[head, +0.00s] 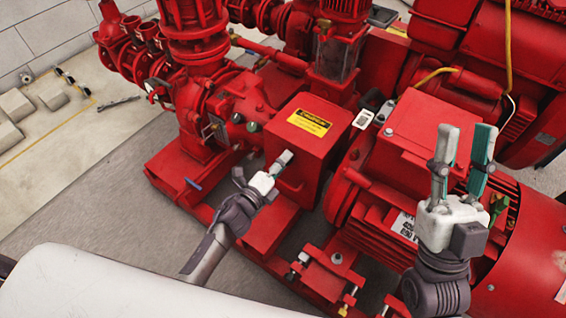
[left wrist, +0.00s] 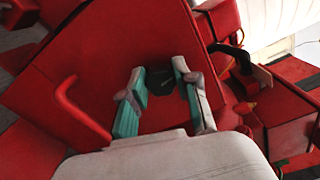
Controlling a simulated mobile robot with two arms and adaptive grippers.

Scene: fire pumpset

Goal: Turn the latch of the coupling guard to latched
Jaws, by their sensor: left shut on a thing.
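The coupling guard (head: 306,138) is a red box with a yellow warning label, near the middle of the head view. In the left wrist view its red face (left wrist: 110,55) fills the centre. My left gripper (head: 282,162) is at the guard's near face. In the left wrist view its fingers (left wrist: 160,90) stand on both sides of a small dark latch (left wrist: 161,82) and are shut on it. The fingers partly hide the latch, and its turn angle is hard to tell. My right gripper (head: 465,148) is raised over the motor, fingers apart and empty.
A red bar handle (left wrist: 80,108) sticks out of the guard's face, left of my left fingers. The red motor (head: 400,190) stands right of the guard, and the pump with its pipes (head: 200,90) stands left. Grey floor (head: 100,200) is free at the left.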

